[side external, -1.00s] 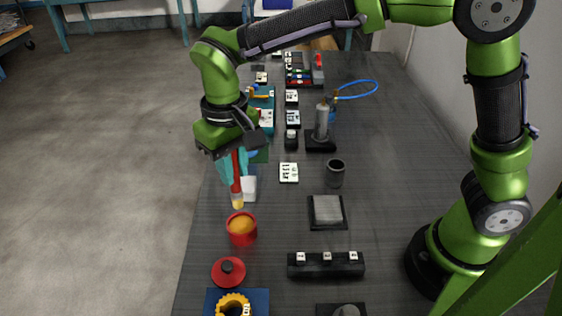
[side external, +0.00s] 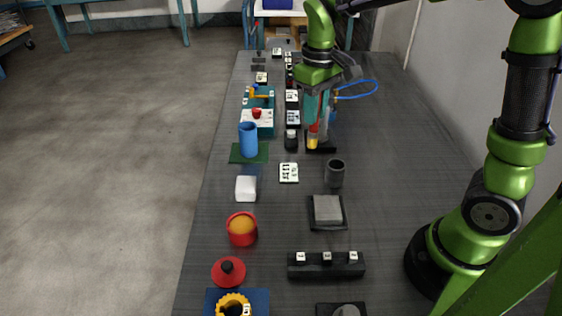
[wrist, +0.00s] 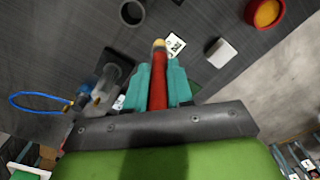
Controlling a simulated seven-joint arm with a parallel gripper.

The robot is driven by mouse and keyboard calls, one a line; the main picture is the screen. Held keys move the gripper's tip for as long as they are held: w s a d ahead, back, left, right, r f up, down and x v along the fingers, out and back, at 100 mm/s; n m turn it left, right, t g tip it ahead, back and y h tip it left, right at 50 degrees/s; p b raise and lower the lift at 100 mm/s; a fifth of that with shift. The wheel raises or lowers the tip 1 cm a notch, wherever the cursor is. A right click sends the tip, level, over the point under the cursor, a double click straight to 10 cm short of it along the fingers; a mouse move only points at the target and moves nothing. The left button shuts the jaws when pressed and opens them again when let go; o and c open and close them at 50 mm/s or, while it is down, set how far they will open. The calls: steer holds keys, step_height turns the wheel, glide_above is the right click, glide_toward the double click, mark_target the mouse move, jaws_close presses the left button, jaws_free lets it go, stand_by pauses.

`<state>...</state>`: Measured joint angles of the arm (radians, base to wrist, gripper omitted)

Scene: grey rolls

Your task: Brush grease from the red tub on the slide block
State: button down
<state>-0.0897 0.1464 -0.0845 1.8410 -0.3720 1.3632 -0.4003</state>
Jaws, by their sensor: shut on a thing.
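My gripper (side external: 315,112) is shut on the red handle of a brush (side external: 312,139), bristles down. The brush's yellowish tip also shows in the wrist view (wrist: 159,44), ahead of my teal fingers (wrist: 160,85). The red tub (side external: 233,237) stands open at the left front with orange-yellow grease inside; part of it shows at the top right of the wrist view (wrist: 281,18). A flat grey block on a black base (side external: 328,209), likely the slide block, lies right of the tub, nearer the camera than the brush. I cannot tell if grease is on it.
A grey cylinder on a black stand is partly hidden behind my gripper. A dark cup (side external: 335,174), a white block (side external: 246,188), a blue cylinder (side external: 248,140) and a red lid (side external: 229,271) stand around. A black rail (side external: 326,266) lies in front. The right tabletop is mostly clear.

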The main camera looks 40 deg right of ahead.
steer(key=s+a+f, duration=0.1)
steer(key=s+a, duration=0.6)
steer(key=s, duration=0.6)
steer(key=shift+f, duration=3.95)
steer(key=shift+w+d, duration=2.55)
steer(key=shift+w, duration=0.25)
steer(key=shift+s+a, duration=2.7)
steer(key=shift+a, duration=0.1)
steer(key=shift+w+d, duration=2.2)
steer(key=shift+w, duration=0.85)
steer(key=shift+s+a, duration=2.55)
step_height(320, 180, up, 8)
